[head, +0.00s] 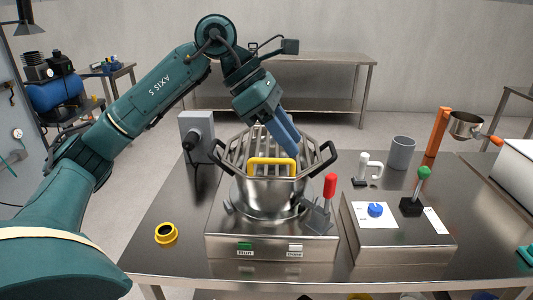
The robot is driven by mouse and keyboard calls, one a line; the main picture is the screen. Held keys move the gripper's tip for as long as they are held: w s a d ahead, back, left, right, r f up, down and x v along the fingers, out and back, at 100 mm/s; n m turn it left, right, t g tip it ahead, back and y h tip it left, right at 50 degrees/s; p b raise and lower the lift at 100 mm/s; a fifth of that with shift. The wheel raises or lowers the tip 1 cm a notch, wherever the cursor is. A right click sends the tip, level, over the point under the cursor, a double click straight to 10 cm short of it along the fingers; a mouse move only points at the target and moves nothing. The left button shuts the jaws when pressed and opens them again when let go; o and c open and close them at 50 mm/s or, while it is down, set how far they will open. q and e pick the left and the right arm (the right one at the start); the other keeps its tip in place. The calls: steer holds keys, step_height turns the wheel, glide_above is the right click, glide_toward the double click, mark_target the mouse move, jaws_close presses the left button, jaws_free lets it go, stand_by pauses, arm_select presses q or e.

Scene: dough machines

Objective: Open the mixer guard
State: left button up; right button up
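The mixer (270,240) stands on the steel table with a metal bowl (268,196) on its base. The guard (231,156), a cage of metal bars, lies over the top of the bowl and looks lowered. Its yellow handle (272,161) is at the front. My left gripper (293,148) reaches down from above, its blue fingers over the guard just behind and right of the yellow handle. The fingers overlap in this view, so their opening and any contact with the guard cannot be told. My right gripper is not in view.
A red-knobbed lever (330,186) rises at the mixer's right. A control box (400,235) with a green-knobbed lever (424,173) stands further right. A grey cup (401,152) and white valve-like piece (369,164) stand behind it. A yellow ring (166,233) lies left, with bare table around it.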

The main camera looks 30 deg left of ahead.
mark_target(270, 159)
arm_select(q)
steer(key=s+a+r+n+t+y, duration=0.15)
steer(key=a+r+y, duration=0.3)
steer(key=a, duration=0.55)
steer(key=shift+m, duration=0.25)
steer(key=x, duration=0.8)
steer(key=d+x, duration=0.1)
steer(key=x, duration=0.4)
steer(key=shift+w+a+r+p, duration=0.1)
steer(key=shift+r+p, duration=0.1)
steer(key=shift+p, duration=0.1)
steer(key=shift+c, duration=0.2)
jaws_close()
